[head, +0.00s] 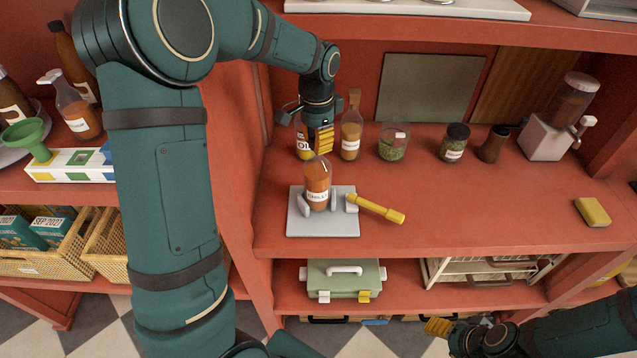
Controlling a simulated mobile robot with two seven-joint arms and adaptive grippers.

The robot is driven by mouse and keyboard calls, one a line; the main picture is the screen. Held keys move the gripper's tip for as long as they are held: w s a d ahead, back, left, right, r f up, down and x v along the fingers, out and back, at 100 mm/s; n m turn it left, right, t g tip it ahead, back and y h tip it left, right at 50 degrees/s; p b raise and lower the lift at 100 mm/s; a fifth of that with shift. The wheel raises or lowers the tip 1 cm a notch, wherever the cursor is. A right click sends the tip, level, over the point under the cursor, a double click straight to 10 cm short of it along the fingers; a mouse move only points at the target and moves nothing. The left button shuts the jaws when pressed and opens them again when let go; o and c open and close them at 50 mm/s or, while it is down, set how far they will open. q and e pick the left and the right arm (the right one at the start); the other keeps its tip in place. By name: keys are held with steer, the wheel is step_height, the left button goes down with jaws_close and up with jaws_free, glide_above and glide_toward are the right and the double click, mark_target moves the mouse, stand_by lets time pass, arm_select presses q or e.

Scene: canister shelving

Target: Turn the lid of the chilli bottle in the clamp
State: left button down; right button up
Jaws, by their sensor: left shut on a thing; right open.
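The chilli bottle (317,187), clear with orange-red contents and a white label, stands upright in the clamp (325,226). The clamp is a grey plate with jaws on both sides of the bottle and a yellow handle (378,208) pointing right. My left gripper (322,140) comes down from above, its yellow fingers shut at the bottle's top. The lid is hidden by the fingers. My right gripper (438,327) is open at the bottom of the view, below the shelf and well apart from the bottle.
Behind stand an oil container (303,150), a corked bottle (350,137), a jar of green pieces (393,146), a labelled jar (455,143) and a dark shaker (494,144). A dispenser (548,137) and a yellow sponge (593,212) are at right. The shelf (480,205) right of the handle is clear.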

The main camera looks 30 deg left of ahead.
arm_select(q)
steer(key=n, duration=0.9)
steer(key=shift+p, duration=0.35)
steer(key=n+p, duration=0.1)
steer(key=n, duration=0.7)
steer(key=shift+s+f, duration=0.1)
steer(key=c, duration=0.9)
jaws_free()
steer(key=shift+o, duration=0.7)
